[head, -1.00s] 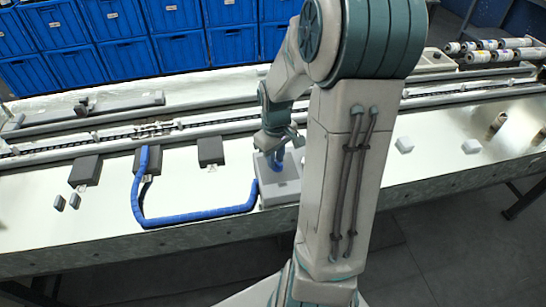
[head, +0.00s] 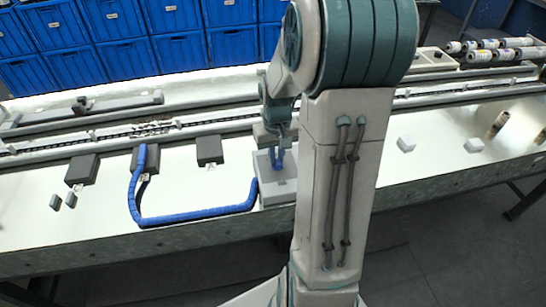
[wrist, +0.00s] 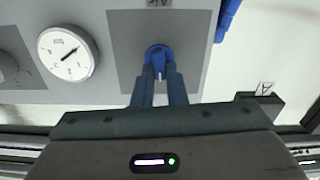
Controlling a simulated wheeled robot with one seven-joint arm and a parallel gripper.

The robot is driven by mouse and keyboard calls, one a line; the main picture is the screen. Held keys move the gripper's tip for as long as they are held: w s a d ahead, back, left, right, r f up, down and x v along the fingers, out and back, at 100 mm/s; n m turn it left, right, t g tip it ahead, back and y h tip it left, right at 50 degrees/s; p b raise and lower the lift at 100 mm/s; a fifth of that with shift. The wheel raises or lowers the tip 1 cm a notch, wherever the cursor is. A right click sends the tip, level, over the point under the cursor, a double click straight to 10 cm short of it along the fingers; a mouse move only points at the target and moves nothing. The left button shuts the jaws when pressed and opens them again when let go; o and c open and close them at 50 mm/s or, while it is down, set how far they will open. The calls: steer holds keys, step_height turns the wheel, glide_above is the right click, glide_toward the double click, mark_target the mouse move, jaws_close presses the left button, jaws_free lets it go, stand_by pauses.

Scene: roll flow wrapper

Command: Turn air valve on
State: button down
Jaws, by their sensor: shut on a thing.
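The air valve is a round blue knob (wrist: 157,54) on a grey square plate (wrist: 187,33) in the wrist view. Dark lettering on the plate's edge is upside down and cut by the frame. My gripper (wrist: 160,76) has its two dark blue fingers closed at the knob, one on each side. In the head view my gripper (head: 276,160) points down at the pale grey valve box (head: 279,192) at the table's front edge. The knob is mostly hidden there by the fingers. A white round dial gauge (wrist: 68,53) sits left of the plate in the wrist view.
A thick blue hose (head: 195,217) runs left from the valve box to a dark block (head: 148,161). A conveyor rail (head: 190,128) crosses behind. Small pale blocks (head: 406,144) lie to the right. Blue crates (head: 120,58) stand at the back.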

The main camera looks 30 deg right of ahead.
steer(key=m, duration=0.3)
steer(key=shift+m+b, duration=0.3)
steer(key=shift+b, duration=0.1)
steer(key=shift+d+m, duration=0.15)
steer(key=shift+m, duration=1.55)
steer(key=c, duration=1.5)
jaws_free()
steer(key=shift+o, duration=0.2)
steer(key=shift+r, duration=0.1)
step_height(320, 180, up, 14)
